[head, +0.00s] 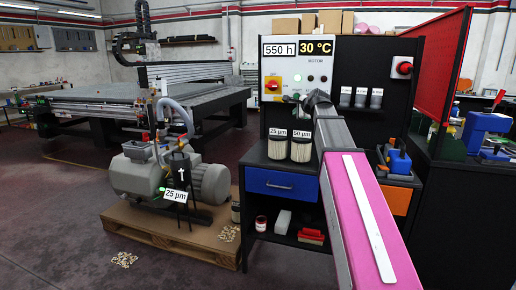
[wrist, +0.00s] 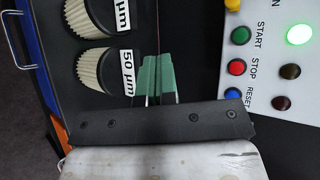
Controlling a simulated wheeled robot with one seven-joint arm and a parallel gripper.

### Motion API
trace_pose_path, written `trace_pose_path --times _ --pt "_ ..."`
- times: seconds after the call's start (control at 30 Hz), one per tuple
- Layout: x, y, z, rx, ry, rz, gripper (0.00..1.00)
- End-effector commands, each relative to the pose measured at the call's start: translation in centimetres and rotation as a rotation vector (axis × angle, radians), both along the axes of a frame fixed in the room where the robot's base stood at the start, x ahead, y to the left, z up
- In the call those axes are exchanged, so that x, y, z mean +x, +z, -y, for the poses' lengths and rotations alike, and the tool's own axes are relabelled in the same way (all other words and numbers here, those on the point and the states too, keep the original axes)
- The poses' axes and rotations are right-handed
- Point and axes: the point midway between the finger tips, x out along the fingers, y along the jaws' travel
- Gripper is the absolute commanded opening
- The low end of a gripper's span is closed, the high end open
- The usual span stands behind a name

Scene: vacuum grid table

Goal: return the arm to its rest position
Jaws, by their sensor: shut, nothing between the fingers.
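My arm, with a pink link (head: 368,225), reaches from the lower right of the head view towards the control panel (head: 285,65). Its dark end (head: 318,98) is in front of the panel's lower part, and the fingers cannot be made out there. In the wrist view my gripper (wrist: 157,72) has its green-padded fingers together with nothing between them. The fingers are over the dark bench top, right of the 50 µm filter (wrist: 95,65) and left of the panel's green START button (wrist: 240,36), red STOP button (wrist: 237,67) and blue RESET button (wrist: 235,94).
The black bench has a blue drawer (head: 283,185) and two filters, 25 µm (head: 277,149) and 50 µm (head: 301,150). A vacuum pump (head: 140,172) stands on a pallet (head: 175,230) at left. A red board (head: 450,60) stands at right. Floor at lower left is mostly free.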

Motion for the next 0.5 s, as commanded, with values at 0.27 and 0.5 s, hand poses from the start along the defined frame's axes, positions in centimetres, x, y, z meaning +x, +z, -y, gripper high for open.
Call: trace_pose_path --times 0.27,0.5 --pt "-1.7 -6.3 -0.2 -0.134 0.067 -0.052 0.0" --pt "-5.0 -15.3 -0.4 -0.328 0.192 -0.135 0.0"
